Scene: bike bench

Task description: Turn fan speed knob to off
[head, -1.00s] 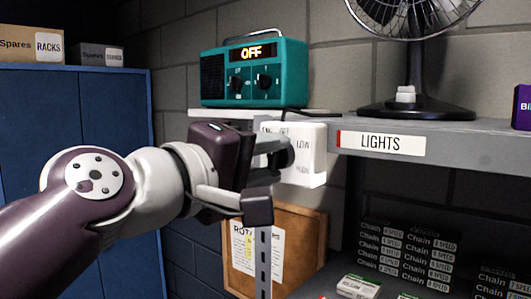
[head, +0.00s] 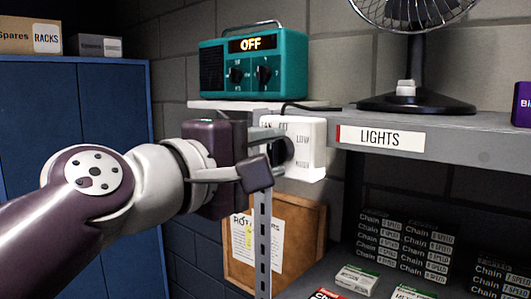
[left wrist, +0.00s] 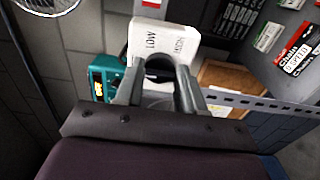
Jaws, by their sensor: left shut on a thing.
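The white fan speed control box (head: 308,147) hangs at the left end of the shelf, with printed speed labels such as LOW on its face. Its dark round knob (head: 285,152) is partly hidden by my left gripper (head: 276,153), which is shut on it from the left. In the left wrist view the knob (left wrist: 160,62) sits between the two fingers of my left gripper (left wrist: 160,72), with the white box (left wrist: 160,38) behind it. I cannot read where the knob points. My right gripper is not in view.
A teal radio (head: 254,66) showing OFF stands above the box. A black desk fan (head: 415,85) stands on the grey shelf (head: 480,140), which bears a LIGHTS label (head: 382,137). Below are a corkboard (head: 300,235) and stacked chain boxes (head: 425,250). A blue cabinet (head: 75,130) is at left.

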